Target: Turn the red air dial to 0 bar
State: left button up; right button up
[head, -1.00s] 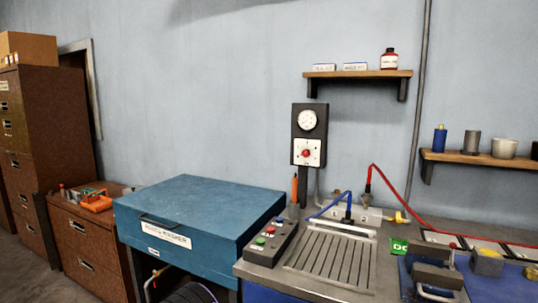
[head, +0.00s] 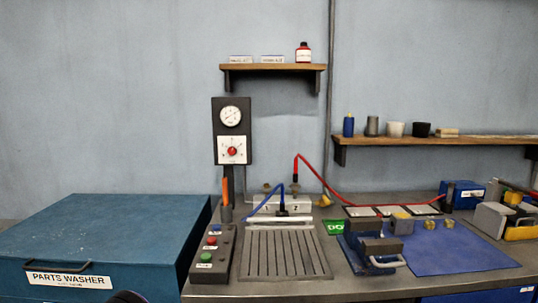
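The red air dial (head: 232,151) sits on a white square plate on a dark upright panel (head: 217,135) at the back of the bench. The plate's marks are too small to read, so I cannot tell the dial's setting. A round white gauge (head: 231,116) is above the dial on the same panel; its reading is not legible. Neither gripper can be made out in the head view. Only a small dark rounded shape shows at the bottom edge, left of the middle.
A control box (head: 214,254) with several buttons and a slotted metal plate (head: 285,254) lie in front of the panel. A blue hose (head: 262,204) and a red hose (head: 331,190) arch nearby. A blue parts washer (head: 110,228) stands left; a vise (head: 371,246) is right.

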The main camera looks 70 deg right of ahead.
aim_at(231, 150)
jog(key=z, duration=2.45)
